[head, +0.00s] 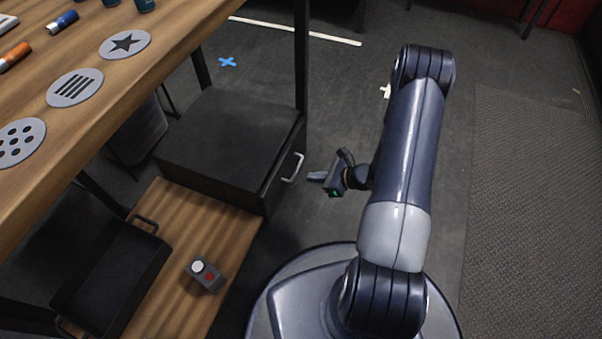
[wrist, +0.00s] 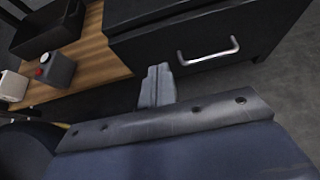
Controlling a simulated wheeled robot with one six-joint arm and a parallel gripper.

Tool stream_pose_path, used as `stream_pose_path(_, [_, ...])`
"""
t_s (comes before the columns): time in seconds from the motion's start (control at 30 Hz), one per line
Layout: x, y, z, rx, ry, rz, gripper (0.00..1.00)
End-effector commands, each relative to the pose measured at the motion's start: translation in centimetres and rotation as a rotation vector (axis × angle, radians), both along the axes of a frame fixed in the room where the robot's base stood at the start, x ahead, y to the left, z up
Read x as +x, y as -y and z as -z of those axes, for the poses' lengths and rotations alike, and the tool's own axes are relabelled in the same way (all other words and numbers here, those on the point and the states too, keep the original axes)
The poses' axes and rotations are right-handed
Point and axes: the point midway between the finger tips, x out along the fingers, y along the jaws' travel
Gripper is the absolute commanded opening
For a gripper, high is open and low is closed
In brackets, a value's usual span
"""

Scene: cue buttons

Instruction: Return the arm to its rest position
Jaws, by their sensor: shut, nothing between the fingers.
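My gripper (head: 318,176) is shut and empty. In the head view it hangs in the air at the end of my arm, to the right of the black drawer cabinet's silver handle (head: 293,168) and apart from it. In the wrist view my gripper's fingers (wrist: 157,86) are together, and the silver handle (wrist: 208,51) shows beyond them to the right. My arm (head: 408,150) reaches up from my base and bends over at the top.
A wooden table (head: 150,62) at left carries discs marked with dots, stripes and a star (head: 125,44). On a low wooden shelf (head: 185,225) stand a grey button box (head: 207,276) and a black tray (head: 112,275). The floor at right, with a mat (head: 530,200), is clear.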

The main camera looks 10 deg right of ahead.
Motion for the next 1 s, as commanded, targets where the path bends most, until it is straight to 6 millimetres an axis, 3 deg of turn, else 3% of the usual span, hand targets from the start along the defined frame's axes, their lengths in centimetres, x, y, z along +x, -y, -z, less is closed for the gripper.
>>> stream_pose_path(0.2, [-1.0,1.4,-1.0,0.0,0.0,0.0,0.0])
stream_pose_path(0.63, [-1.0,1.4,-0.9,0.0,0.0,-0.001,0.0])
stream_pose_path(0.77, [-0.6,0.7,-0.3,0.0,-0.001,-0.003,0.0])
stream_pose_path(1.0, [1.5,-2.3,2.0,-0.001,-0.001,-0.006,0.0])
